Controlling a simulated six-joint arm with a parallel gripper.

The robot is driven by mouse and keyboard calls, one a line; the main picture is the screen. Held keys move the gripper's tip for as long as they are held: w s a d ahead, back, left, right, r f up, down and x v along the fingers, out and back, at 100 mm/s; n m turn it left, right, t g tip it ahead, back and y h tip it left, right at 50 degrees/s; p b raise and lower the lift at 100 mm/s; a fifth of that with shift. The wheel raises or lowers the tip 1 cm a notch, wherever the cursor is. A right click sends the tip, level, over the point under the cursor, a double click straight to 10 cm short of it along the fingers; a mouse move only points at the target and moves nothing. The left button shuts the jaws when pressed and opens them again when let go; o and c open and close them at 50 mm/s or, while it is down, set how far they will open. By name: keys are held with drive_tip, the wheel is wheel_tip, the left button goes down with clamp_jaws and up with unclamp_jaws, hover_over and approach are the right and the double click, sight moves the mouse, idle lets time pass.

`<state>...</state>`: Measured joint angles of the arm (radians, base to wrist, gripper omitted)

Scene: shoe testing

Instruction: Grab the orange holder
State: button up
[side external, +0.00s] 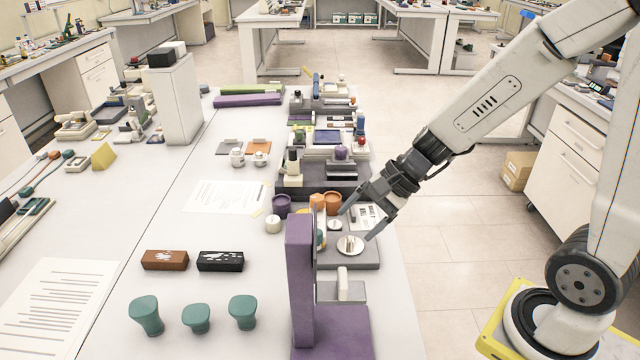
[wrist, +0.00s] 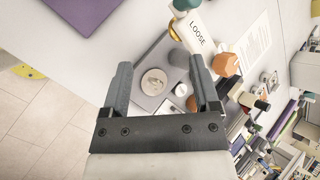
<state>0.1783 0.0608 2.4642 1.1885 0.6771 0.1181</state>
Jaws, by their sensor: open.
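The orange holder (side external: 332,202) is a small cup-like piece on the bench, to the right of a purple cup (side external: 281,204) in the side view. An orange faceted piece (wrist: 226,64), likely the same holder, shows in the wrist view right of the right finger. My gripper (side external: 357,225) is open and empty, pointing down and left over the grey plate. In the wrist view my gripper (wrist: 160,68) has its fingers spread, with a pale round disc (wrist: 154,82) seen between them. The orange piece is outside the fingers.
A tall purple stand (side external: 300,270) rises in front of the holder. The disc (side external: 351,245) lies on a grey plate (side external: 368,258). A white piece marked LOOSE (wrist: 196,38) stands near the right finger.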

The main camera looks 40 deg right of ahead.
drive_tip(key=w+d+m+t+h, duration=0.3)
drive_tip(key=w+d+m+t, duration=0.3)
drive_tip(key=m, duration=0.4)
drive_tip(key=w+d+m+t+h, duration=0.35)
drive_tip(key=d+m, duration=0.45)
drive_tip(key=m, duration=0.3)
approach(330, 198)
drive_tip(key=shift+d+r+n+g+y, duration=0.25)
drive_tip(key=shift+d+r+n+y, duration=0.15)
drive_tip(key=shift+r, duration=0.2)
drive_tip(key=shift+f, duration=0.35)
drive_tip(key=shift+x, duration=1.35)
drive_tip(key=shift+x, duration=2.55)
